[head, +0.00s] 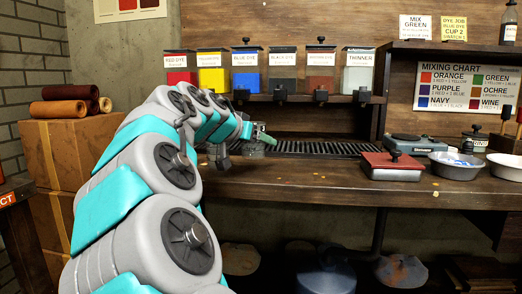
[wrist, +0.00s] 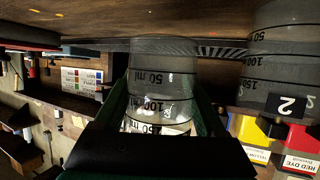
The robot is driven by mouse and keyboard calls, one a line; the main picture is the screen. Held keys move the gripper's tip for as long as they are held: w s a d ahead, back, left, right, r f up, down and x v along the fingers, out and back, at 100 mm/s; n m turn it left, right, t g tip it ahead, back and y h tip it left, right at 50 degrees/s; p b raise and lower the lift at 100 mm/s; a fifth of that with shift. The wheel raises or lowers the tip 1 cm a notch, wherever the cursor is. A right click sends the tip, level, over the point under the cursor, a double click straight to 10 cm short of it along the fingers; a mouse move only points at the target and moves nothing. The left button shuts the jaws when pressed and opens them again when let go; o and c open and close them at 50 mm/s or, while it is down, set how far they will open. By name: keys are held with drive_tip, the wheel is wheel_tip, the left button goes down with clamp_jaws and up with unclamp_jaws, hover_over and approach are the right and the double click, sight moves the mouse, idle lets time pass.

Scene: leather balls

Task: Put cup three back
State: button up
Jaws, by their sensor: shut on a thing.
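My gripper (wrist: 160,115) is shut on a clear graduated cup (wrist: 163,85), its dark green fingers on either side. The wrist view is upside down, so the cup's base is at the top, by the wooden bench. I cannot tell whether the base touches it. No number shows on this cup. A second clear cup marked 2 (wrist: 268,75) stands beside it, apart, at the right of the wrist view. In the head view my gripper (head: 262,138) is low at the left end of the dark slotted grate (head: 325,149), and my arm hides much there.
Dye dispensers stand on a shelf above the grate, among them red (head: 180,68), blue (head: 247,72) and thinner (head: 358,70). The bench front (head: 300,177) is mostly clear.

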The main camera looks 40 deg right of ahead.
sight(245, 145)
drive_tip(key=shift+w+d+f, duration=0.1)
drive_tip(key=shift+w+d, duration=0.2)
drive_tip(key=shift+d, duration=0.2)
drive_tip(key=shift+w+d+f, duration=0.1)
drive_tip(key=shift+w+d, duration=0.15)
drive_tip(key=shift+d, duration=0.2)
drive_tip(key=shift+f, duration=1.65)
drive_tip(key=o, duration=1.4)
drive_tip(key=shift+f, duration=0.1)
drive_tip(key=shift+c, duration=0.2)
drive_tip(key=v, duration=1.2)
drive_tip(key=shift+b, duration=0.35)
